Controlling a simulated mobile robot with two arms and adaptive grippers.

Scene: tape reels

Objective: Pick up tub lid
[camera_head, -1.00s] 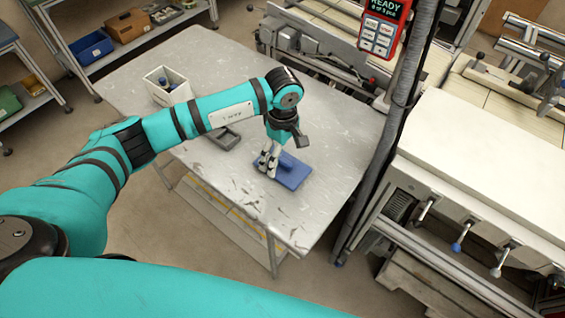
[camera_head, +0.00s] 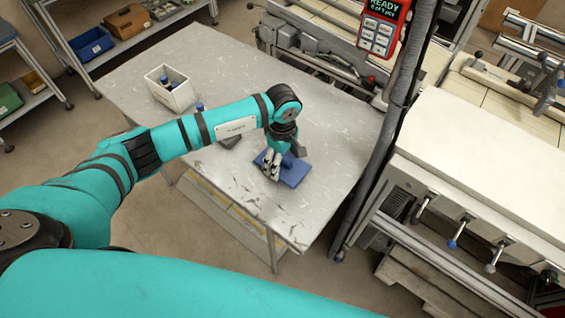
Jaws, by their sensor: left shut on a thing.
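The tub lid, a flat blue rectangle (camera_head: 294,175) with a raised blue grip on top, is at the front right part of the grey worktable (camera_head: 330,130). My left gripper (camera_head: 271,171) reaches down over the lid's left half and is shut on it. The fingers hide part of the lid and its grip. The lid looks flat; I cannot tell whether it is clear of the table. My right gripper is not in view.
A white bin (camera_head: 172,94) with dark blue-topped items stands at the table's back left. A blue-capped item (camera_head: 199,106) and a dark grey tray (camera_head: 230,141) show beside my arm. A dark post (camera_head: 385,140) rises along the table's right side.

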